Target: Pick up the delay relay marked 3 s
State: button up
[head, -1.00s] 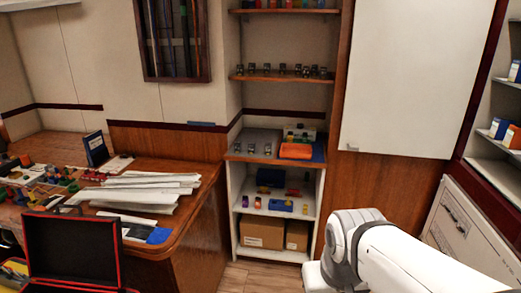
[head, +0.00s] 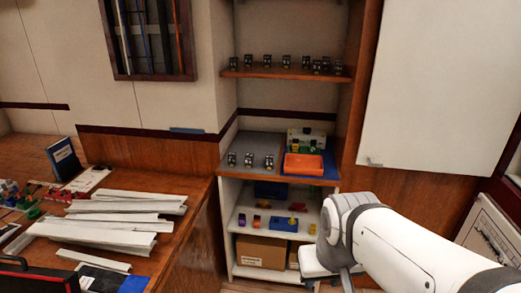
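No marking reading 3 s is legible in the head view, so I cannot tell which item is the delay relay. A row of small dark devices with pale parts (head: 288,63) stands on the upper wooden shelf. Several similar devices (head: 248,160) stand on a grey mat on the shelf below. My white arm reaches in from the lower right. Its far end is at the right side of the lower shelves; my gripper's fingers are not visible.
An orange tray (head: 304,164) lies on a blue mat beside the grey one. Small coloured items (head: 284,223) and a cardboard box (head: 261,251) fill the lower shelves. A wooden desk (head: 150,150) with stacked white strips (head: 118,222) stands left. A white cabinet door (head: 440,80) hangs right.

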aim_at(269, 158)
jog(key=k, duration=0.55)
jog(key=z, duration=0.45)
jog(key=i, duration=0.85)
jog(key=z, duration=0.3)
jog(key=i, duration=1.35)
jog(key=u, duration=0.45)
